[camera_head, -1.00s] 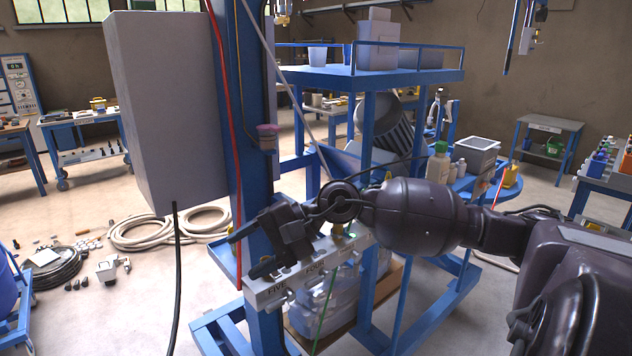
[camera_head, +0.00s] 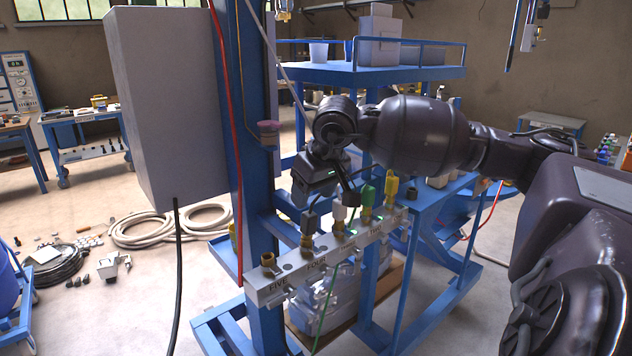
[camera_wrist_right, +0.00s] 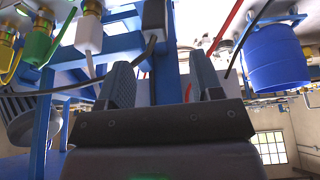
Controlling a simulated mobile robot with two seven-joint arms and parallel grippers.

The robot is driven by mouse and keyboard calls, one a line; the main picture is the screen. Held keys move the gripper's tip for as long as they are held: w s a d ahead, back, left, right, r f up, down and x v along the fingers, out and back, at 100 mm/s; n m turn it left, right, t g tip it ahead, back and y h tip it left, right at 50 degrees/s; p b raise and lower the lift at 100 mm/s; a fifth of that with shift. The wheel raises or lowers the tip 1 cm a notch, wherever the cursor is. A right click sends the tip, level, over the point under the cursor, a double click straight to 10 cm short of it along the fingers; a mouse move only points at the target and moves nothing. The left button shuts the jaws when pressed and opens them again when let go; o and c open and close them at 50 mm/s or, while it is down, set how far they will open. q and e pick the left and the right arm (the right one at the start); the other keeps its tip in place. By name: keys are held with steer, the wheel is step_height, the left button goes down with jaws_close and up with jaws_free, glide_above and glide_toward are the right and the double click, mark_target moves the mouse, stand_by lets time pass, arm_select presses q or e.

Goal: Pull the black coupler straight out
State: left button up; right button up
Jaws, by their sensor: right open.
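The black coupler (camera_head: 308,222) sits upright on a brass fitting of the grey manifold block (camera_head: 285,287), near the label FOUR. In the right wrist view the black coupler (camera_wrist_right: 154,18) shows at the top, beyond the fingertips, with a dark cable leaving it. My right gripper (camera_head: 326,198) is just above and behind the coupler row, near the black and white couplers. In the wrist view its two fingers (camera_wrist_right: 160,78) are apart, with nothing held between them. My left gripper is not in view.
White (camera_head: 339,214), green (camera_head: 367,195) and yellow (camera_head: 391,187) couplers stand in a row right of the black one. A bare brass fitting (camera_head: 269,262) is at the left end. A blue post (camera_head: 258,200) rises behind the block, beside a large grey box (camera_head: 165,110).

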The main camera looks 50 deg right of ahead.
mark_target(306, 212)
steer(key=x, duration=0.5)
steer(key=shift+f, duration=0.1)
steer(key=shift+x, duration=0.9)
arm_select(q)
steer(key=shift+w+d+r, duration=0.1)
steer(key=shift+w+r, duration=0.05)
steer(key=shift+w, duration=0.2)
arm_select(e)
steer(key=shift+w, duration=0.1)
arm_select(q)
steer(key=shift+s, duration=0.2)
arm_select(e)
steer(key=shift+c, duration=0.2)
